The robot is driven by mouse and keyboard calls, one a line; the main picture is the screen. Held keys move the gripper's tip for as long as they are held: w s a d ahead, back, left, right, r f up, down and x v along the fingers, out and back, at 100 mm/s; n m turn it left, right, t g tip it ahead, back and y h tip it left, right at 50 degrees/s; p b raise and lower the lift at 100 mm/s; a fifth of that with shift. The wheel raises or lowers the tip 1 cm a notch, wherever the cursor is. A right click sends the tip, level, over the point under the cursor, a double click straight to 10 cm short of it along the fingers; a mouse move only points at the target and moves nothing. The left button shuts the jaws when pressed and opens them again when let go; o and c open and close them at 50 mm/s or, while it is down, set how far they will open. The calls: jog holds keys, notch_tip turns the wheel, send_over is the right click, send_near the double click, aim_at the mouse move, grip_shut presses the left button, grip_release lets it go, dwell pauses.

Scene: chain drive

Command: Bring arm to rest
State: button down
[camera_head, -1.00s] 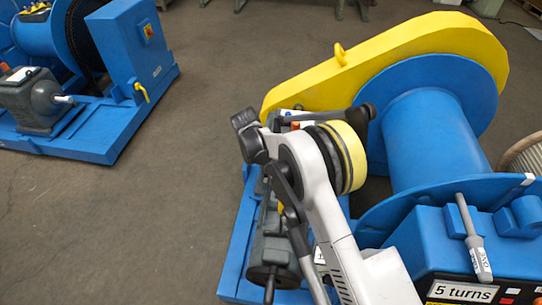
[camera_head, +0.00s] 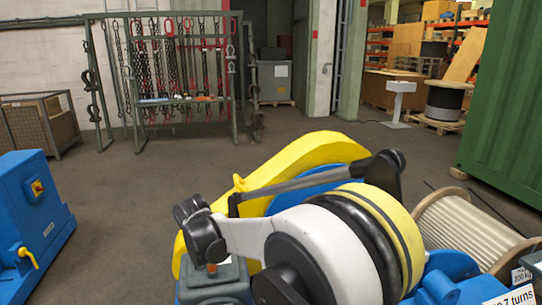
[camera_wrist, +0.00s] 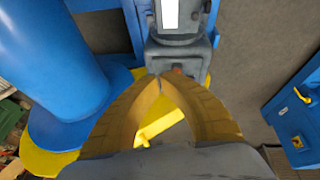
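My gripper (camera_wrist: 163,77) shows in the wrist view, with its two yellow-brown fingers meeting at the tips and nothing seen between them. It is over the winch, near a grey gear housing (camera_wrist: 180,60). The yellow chain guard (camera_wrist: 150,118) shows below and between the fingers, and a blue drum (camera_wrist: 50,50) is at the left. In the head view my folded arm covers much of the winch and my gripper cannot be made out. The yellow chain guard (camera_head: 325,147) shows behind the arm.
A second blue machine (camera_head: 30,215) stands at the left, apart from the arm. A cable reel (camera_head: 465,225) is at the right, close to the winch. A chain rack (camera_head: 180,105) and a green container (camera_head: 515,100) stand farther back. Open floor (camera_head: 130,190) lies between.

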jog(key=s+d+r+m, duration=0.1)
jog(key=s+d+r, duration=0.2)
jog(key=d+r, duration=0.3)
jog(key=s+d+r, duration=0.3)
jog(key=d, duration=0.6)
jog(key=s+d+r+m, duration=0.1)
jog(key=s+d+r, duration=0.35)
jog(key=d, duration=0.25)
jog(key=s+d+f+m+t, duration=0.2)
jog(key=s+d, duration=1.2)
jog(key=s, duration=0.3)
jog(key=shift+s+d+f+t, duration=0.15)
jog(key=shift+s+f+t, duration=0.1)
jog(key=shift+s+t, duration=0.05)
